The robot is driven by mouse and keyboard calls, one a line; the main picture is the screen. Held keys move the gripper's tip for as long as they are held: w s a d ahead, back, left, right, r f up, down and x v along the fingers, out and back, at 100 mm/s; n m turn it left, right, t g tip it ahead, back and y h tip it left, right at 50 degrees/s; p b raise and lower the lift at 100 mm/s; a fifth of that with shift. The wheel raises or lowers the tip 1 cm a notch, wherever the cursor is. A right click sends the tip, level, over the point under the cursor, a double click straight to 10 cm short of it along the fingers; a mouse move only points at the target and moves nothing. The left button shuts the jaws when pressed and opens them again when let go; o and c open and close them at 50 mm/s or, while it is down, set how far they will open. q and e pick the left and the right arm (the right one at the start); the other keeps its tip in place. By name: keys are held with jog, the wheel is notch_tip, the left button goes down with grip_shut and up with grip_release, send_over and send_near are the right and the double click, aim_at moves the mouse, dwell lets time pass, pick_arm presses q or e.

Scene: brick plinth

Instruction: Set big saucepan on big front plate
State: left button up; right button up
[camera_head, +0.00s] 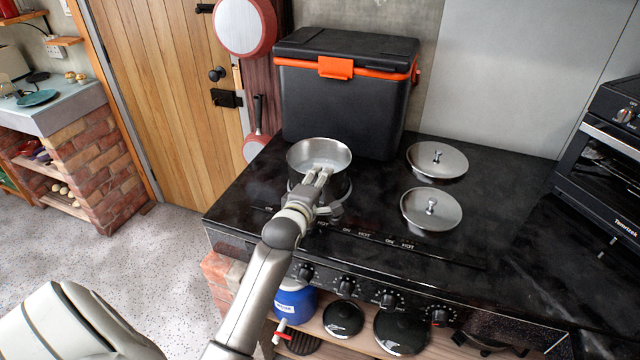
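The steel saucepan (304,157), open at the top, is at the left side of the black cooker top. My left gripper (322,177) is at its near rim, with its fingers close together over the rim, and seems to pinch it. The fingers and wrist hide the near wall and any handle. Below the saucepan, a pale curved edge of a round plate (334,216) shows at the front left of the cooker. The saucepan covers most of this plate. I cannot tell whether the saucepan touches it or hangs just above. My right gripper is not in view.
A black cool box (345,105) with orange latch stands behind the saucepan. Two round steel lids (437,160) (431,209) lie to the right. A small black oven (610,150) stands far right. Knobs line the front edge. The black surface between lids and oven is clear.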

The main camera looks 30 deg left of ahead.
pick_arm(q)
jog(key=shift+s, duration=0.1)
jog(key=b+v, duration=0.1)
jog(key=v, duration=1.1)
jog(key=shift+b, duration=0.3)
dwell(0.3)
